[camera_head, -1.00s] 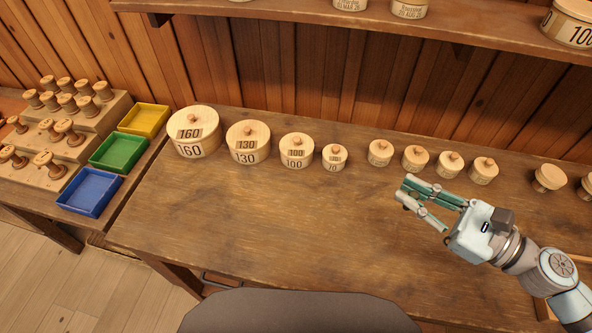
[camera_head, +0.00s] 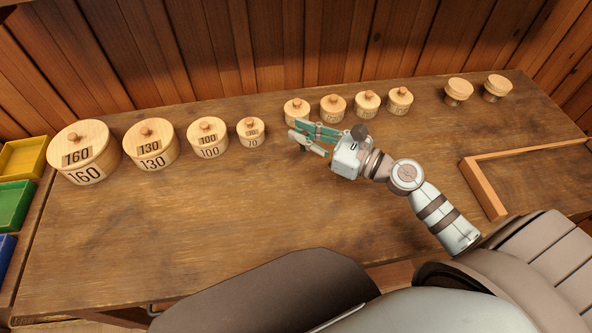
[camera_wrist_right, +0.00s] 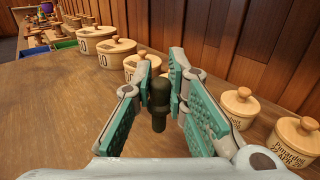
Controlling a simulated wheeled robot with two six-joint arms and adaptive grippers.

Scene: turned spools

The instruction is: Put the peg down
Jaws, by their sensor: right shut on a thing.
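A dark olive peg with a rounded top (camera_wrist_right: 159,104) stands roughly upright between the green finger pads in the right wrist view. My right gripper (camera_head: 296,130) is shut on the peg. In the head view the gripper is low over the workbench (camera_head: 215,235), in front of the small lidded tubs, its fingers pointing left. The peg is mostly hidden by the fingers in the head view. I cannot tell whether its lower end touches the bench. My left gripper is not in view.
Small lidded tubs (camera_head: 333,108) stand just behind the gripper. Larger numbered tubs, such as the 160 one (camera_head: 84,152), stand to the left. A wooden frame (camera_head: 484,188) lies to the right. The bench's front left is clear.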

